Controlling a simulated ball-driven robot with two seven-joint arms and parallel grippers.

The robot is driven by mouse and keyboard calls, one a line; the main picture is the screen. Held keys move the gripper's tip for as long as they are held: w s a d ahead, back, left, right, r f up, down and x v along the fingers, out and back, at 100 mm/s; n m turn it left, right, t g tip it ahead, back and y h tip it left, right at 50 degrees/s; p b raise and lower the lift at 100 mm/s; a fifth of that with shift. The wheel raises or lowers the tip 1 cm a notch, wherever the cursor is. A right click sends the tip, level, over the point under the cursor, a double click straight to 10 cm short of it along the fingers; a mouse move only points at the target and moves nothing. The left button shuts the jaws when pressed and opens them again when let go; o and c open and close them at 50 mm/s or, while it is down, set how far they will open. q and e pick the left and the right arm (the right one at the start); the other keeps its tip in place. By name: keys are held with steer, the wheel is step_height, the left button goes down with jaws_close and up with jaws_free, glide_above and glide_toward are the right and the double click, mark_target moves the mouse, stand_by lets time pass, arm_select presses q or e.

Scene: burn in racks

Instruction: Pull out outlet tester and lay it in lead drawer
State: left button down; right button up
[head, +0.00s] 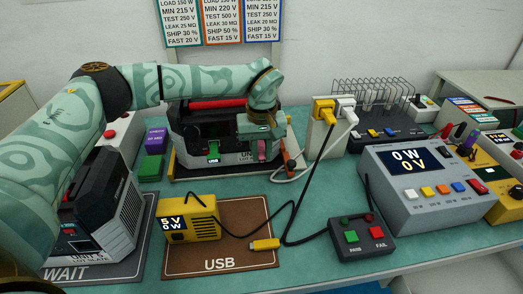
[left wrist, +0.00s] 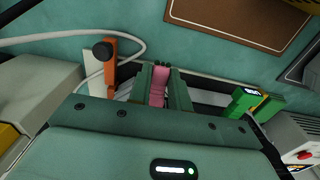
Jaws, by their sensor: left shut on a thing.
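A small pink plug-like piece (head: 262,150), which I take for the outlet tester, is at the front of the black and grey unit (head: 185,140). My left gripper (head: 262,141) reaches down over it. In the left wrist view the pink piece (left wrist: 159,86) sits between the two green fingers (left wrist: 159,80), which are shut on it. I cannot tell whether it is still seated in the unit's front. My right gripper is not in view. I cannot make out a lead drawer.
A green USB stick (head: 213,152) protrudes from the unit left of the gripper. An orange lever (head: 288,161) and a white cable (head: 291,178) are close on the right. A yellow meter (head: 191,219) stands on the brown USB mat (head: 220,262). A grey meter box (head: 425,190) stands at right.

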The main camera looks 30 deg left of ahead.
arm_select(q)
steer(key=shift+s+d+r+p, duration=0.1)
steer(key=shift+s+d+p, duration=0.2)
steer(key=shift+p, duration=0.15)
steer(key=shift+s+d+p, duration=0.55)
steer(key=shift+s+p, duration=0.15)
steer(key=shift+s, duration=0.05)
steer(key=shift+s+f, duration=0.1)
steer(key=shift+f, duration=0.1)
